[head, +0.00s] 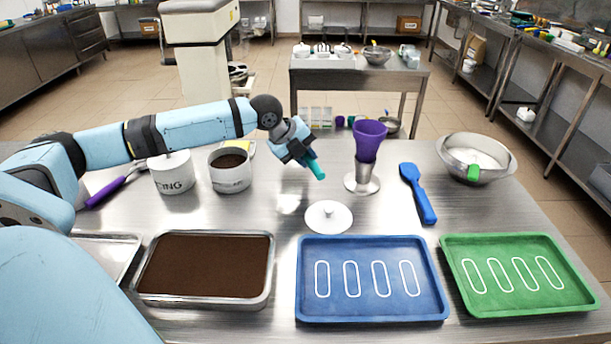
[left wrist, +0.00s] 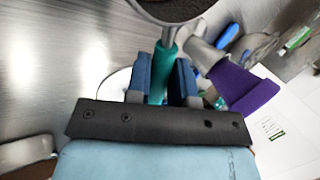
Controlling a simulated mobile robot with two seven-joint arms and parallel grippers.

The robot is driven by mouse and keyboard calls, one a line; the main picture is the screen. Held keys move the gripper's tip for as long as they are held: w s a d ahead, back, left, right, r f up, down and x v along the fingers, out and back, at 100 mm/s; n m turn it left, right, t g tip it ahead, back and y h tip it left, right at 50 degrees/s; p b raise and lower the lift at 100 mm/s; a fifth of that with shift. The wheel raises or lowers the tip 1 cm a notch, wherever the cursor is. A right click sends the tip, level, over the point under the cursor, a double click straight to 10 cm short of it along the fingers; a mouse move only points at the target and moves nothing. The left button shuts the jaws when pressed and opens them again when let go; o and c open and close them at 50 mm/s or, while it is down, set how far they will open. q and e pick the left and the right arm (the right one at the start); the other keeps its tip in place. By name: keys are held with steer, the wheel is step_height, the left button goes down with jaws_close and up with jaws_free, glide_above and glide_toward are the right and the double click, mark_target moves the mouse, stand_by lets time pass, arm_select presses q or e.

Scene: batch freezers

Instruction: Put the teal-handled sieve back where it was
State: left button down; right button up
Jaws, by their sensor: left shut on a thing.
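My left gripper (head: 307,160) is above the middle of the steel table, near its far side. It is shut on the teal handle (head: 316,168) of the sieve. In the left wrist view the sieve's handle (left wrist: 158,72) stands between the two blue fingers of the left gripper (left wrist: 161,82). The sieve's dark round head (left wrist: 175,8) is cut off by the top edge there. In the head view I cannot make out that head. My right gripper is not in view.
A white lid (head: 328,217) lies in front.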

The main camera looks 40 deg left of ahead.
arm_select(q)
step_height(320, 180, down, 5)
steer(key=shift+r+b, duration=0.1)
steer(key=shift+b, duration=0.2)
steer(key=shift+f, duration=0.45)
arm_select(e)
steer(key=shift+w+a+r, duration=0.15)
arm_select(q)
steer(key=c, duration=1)
jaws_free()
steer(key=shift+f, duration=0.1)
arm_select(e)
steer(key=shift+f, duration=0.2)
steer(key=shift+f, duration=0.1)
arm_select(q)
steer(key=p+v, duration=0.1)
steer(key=v, duration=1.1)
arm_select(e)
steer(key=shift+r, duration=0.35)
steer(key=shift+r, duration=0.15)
